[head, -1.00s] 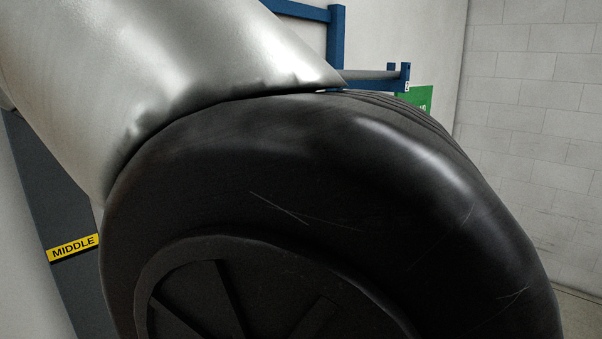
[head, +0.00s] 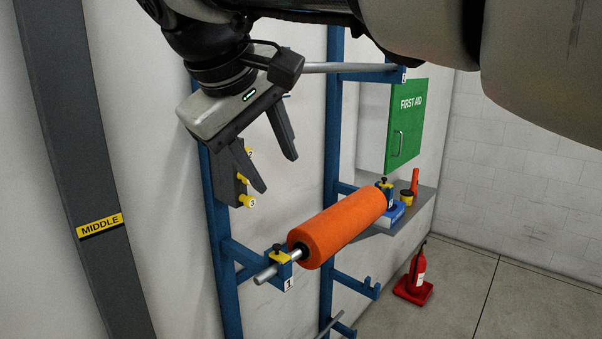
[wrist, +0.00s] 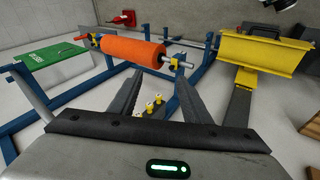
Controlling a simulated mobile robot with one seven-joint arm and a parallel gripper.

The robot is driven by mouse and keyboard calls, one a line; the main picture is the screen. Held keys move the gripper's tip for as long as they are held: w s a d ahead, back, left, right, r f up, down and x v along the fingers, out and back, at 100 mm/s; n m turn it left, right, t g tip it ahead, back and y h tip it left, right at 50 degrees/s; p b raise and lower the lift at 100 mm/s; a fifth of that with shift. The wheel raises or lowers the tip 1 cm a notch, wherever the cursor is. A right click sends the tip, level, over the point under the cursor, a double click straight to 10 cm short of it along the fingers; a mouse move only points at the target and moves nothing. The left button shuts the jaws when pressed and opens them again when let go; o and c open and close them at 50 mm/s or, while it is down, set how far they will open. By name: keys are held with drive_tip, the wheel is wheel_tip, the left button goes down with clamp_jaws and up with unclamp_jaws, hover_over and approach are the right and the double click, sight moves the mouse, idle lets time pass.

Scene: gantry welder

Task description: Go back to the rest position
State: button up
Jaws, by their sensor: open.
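My gripper (head: 272,160) hangs in the upper left of the head view, in front of the blue rack, with its two fingers apart and nothing between them. It also shows in the wrist view (wrist: 158,88), where both fingers are spread and empty. Past the fingertips in the wrist view is an orange roll (wrist: 133,53) on a metal bar. In the head view the orange roll (head: 342,226) lies across the rack's brackets, below and right of my gripper and apart from it. My arm crosses the top of the head view.
The blue rack (head: 218,215) stands along the wall, with a dark block with yellow pegs (head: 240,180) close to my fingers. A green first aid cabinet (head: 405,124), a grey shelf (head: 425,200) and a red extinguisher (head: 416,270) are at right. A yellow beam (wrist: 262,54) shows in the wrist view.

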drive_tip(key=s+d+f+m+y, duration=0.1)
drive_tip(key=s+d+f+m, duration=0.3)
drive_tip(key=d+f, duration=0.5)
drive_tip(key=s+d+f+m+g+y, duration=0.1)
drive_tip(key=s+d+f+m, duration=0.3)
drive_tip(key=s+d+f, duration=0.5)
wheel_tip(320, 180, down, 3)
drive_tip(key=shift+d+f+m+y, duration=0.1)
drive_tip(key=shift+d+m+y, duration=0.2)
drive_tip(key=shift+m, duration=0.1)
